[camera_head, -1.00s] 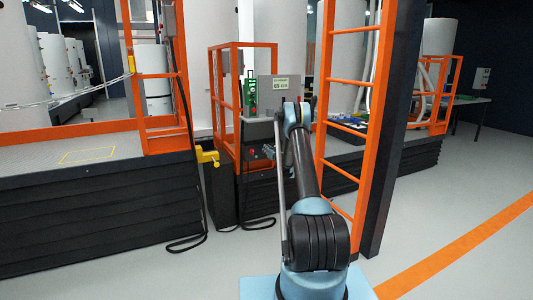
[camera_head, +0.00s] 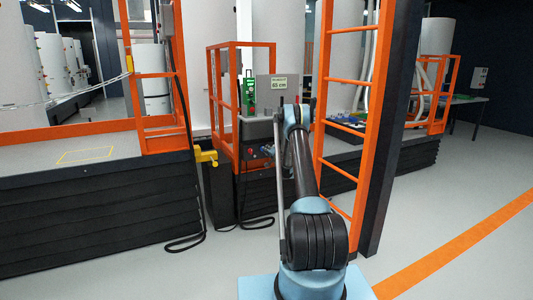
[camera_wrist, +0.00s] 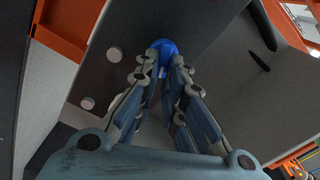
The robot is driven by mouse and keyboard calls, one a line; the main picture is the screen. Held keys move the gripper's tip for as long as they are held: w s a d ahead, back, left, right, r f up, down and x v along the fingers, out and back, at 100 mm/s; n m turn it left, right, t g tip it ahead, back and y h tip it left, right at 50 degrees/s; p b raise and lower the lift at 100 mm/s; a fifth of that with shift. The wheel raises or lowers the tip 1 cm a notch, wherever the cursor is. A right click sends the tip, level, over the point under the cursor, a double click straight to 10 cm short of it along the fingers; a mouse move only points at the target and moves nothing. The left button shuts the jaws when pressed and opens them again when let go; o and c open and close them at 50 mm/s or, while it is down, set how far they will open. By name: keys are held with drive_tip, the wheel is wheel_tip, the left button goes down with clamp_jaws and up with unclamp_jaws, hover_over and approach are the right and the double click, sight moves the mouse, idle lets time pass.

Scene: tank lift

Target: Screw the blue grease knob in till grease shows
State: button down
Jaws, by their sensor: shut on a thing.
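The blue grease knob (camera_wrist: 163,46) sits against a dark grey panel (camera_wrist: 145,25) in the wrist view. My gripper (camera_wrist: 162,63) is shut on it, with one fingertip on each side. The blue top of the knob shows beyond the fingertips; its lower side is hidden between them. No grease is visible around it. In the head view my gripper reaches the front of the grey control box on the lift, and the knob is too small to make out there.
Two pale round discs (camera_wrist: 115,54) sit on the panel left of the knob. A dark handle-like bar (camera_wrist: 260,62) is to the right. An orange ladder (camera_head: 345,80) stands close right of my arm. A black cable (camera_head: 185,245) lies on the floor at left.

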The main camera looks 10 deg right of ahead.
sight(262, 150)
drive_tip(key=shift+s+a+f+n, duration=0.15)
drive_tip(key=shift+a+n, duration=0.3)
drive_tip(key=shift+n, duration=5)
drive_tip(key=shift+s+a+f+n, duration=0.2)
drive_tip(key=shift+a+n, duration=0.25)
drive_tip(key=shift+n, duration=5.05)
drive_tip(key=shift+s+a+f+n, duration=0.15)
drive_tip(key=shift+a+n, duration=0.3)
drive_tip(key=shift+n, duration=5)
drive_tip(key=c, duration=1.7)
unclamp_jaws()
drive_tip(key=shift+a, duration=0.1)
